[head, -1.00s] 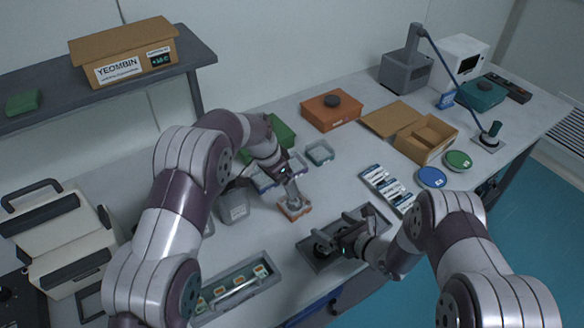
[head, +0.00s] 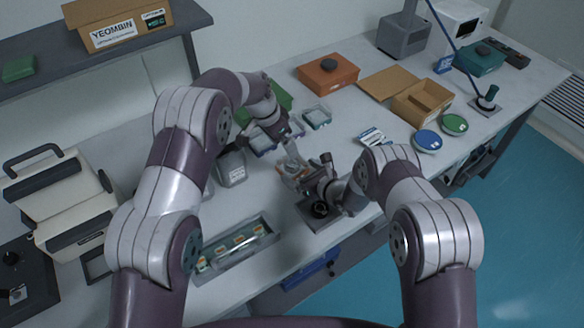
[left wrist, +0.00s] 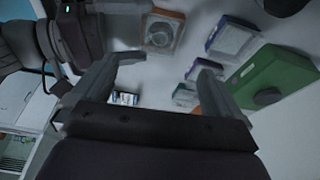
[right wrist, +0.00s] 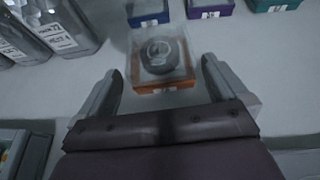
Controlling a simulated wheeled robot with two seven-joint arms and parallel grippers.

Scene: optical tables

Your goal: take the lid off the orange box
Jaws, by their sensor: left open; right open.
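A small orange box (right wrist: 165,88) stands on the table in the right wrist view, with a clear lid (right wrist: 158,55) on it. Something dark and round shows at the lid's middle. My right gripper (right wrist: 163,78) is open, its fingers on either side of the box's near part, apart from it; contact is not visible. In the left wrist view the small orange box (left wrist: 162,32) is beyond my open, empty left gripper (left wrist: 168,65). In the head view the arms partly hide this box (head: 292,171). A larger orange box (head: 328,76) with a black knob stands farther back.
Small blue (right wrist: 148,12), purple (right wrist: 208,8) and teal (right wrist: 275,4) boxes stand behind. Grey labelled containers (right wrist: 55,30) are at left. A green box (left wrist: 275,85) is near my left gripper. An open cardboard box (head: 422,103) stands at right. My two grippers are close together.

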